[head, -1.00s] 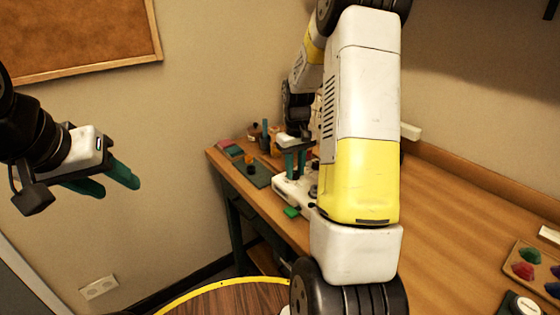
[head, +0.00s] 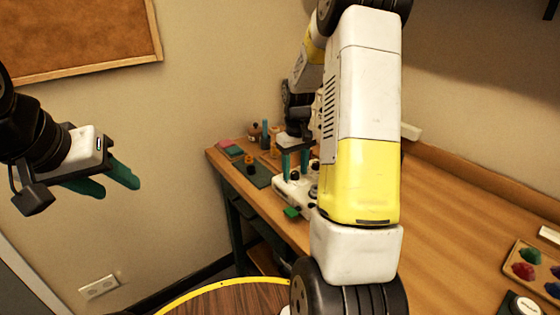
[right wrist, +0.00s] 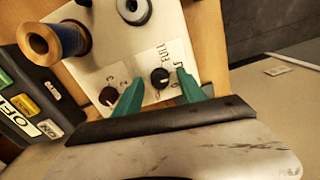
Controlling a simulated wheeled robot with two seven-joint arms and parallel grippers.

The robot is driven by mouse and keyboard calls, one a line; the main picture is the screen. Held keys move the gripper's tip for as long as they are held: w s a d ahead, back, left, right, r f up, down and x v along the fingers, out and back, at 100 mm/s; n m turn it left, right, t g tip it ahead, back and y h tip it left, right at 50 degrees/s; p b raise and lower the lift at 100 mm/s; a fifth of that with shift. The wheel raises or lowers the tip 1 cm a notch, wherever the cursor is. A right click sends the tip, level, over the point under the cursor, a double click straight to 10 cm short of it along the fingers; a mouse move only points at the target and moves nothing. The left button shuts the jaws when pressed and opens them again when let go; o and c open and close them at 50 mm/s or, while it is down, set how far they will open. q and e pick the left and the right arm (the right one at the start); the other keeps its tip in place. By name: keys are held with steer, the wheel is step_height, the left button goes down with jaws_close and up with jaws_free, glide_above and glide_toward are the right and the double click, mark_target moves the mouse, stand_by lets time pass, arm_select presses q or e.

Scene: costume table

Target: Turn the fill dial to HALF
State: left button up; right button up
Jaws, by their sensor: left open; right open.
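The fill dial (right wrist: 160,77) is a small black knob on a white panel (right wrist: 130,62), with FULL printed beside it; the other markings and its pointer are too small to read surely. My right gripper (right wrist: 159,80) is open, its green fingers on either side of this dial; contact cannot be told. In the head view the right gripper (head: 295,163) stands over the white machine (head: 290,190) on the table, partly behind my right arm. My left gripper (head: 112,183) is open and empty, in the air left of the table.
A second black dial (right wrist: 109,96) sits just left of the fingers. A spool of blue thread (right wrist: 68,38) and a dark box with OFF and ON labels (right wrist: 20,103) are near.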

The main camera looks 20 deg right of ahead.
mark_target(295, 173)
step_height(295, 173, up, 8)
steer(key=shift+f, duration=0.1)
stand_by(0.5)
steer(key=s+a+r+t, duration=0.3)
steer(key=s+a+r, duration=0.4)
steer(key=s+r, duration=0.35)
steer(key=s+a+r+m+t+y, duration=0.1)
steer(key=s+a, duration=0.2)
steer(key=s, duration=0.3)
steer(key=s+a+r+t+y, duration=0.1)
steer(key=s+a+t, duration=0.1)
steer(key=s, duration=0.4)
steer(key=shift+a+m, duration=0.4)
steer(key=shift+d+r, duration=0.1)
steer(key=shift+d, duration=0.05)
